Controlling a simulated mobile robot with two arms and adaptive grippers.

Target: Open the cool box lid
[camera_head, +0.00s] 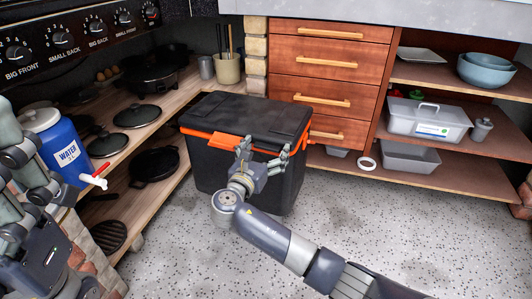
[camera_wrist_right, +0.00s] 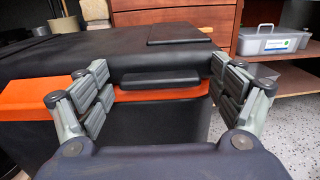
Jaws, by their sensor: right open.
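The cool box (camera_head: 225,170) is black with an orange rim and stands on the floor in the middle of the head view. Its black lid (camera_head: 250,112) lies flat and shut. My right gripper (camera_head: 264,146) is open at the front edge of the box. In the right wrist view, the fingers of my right gripper (camera_wrist_right: 163,88) stand apart on either side of a black lip (camera_wrist_right: 160,79) on the lid's front edge, with an orange strip below it. I cannot tell whether they touch it. Part of my left arm shows at the left edge; its jaws cannot be made out.
Wooden shelves with pans (camera_head: 153,165) and a blue water jug (camera_head: 58,145) stand to the left. Drawers (camera_head: 328,80) stand close behind the box. Open shelves to the right hold a lidded container (camera_head: 428,120). The floor (camera_head: 390,220) in front is clear.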

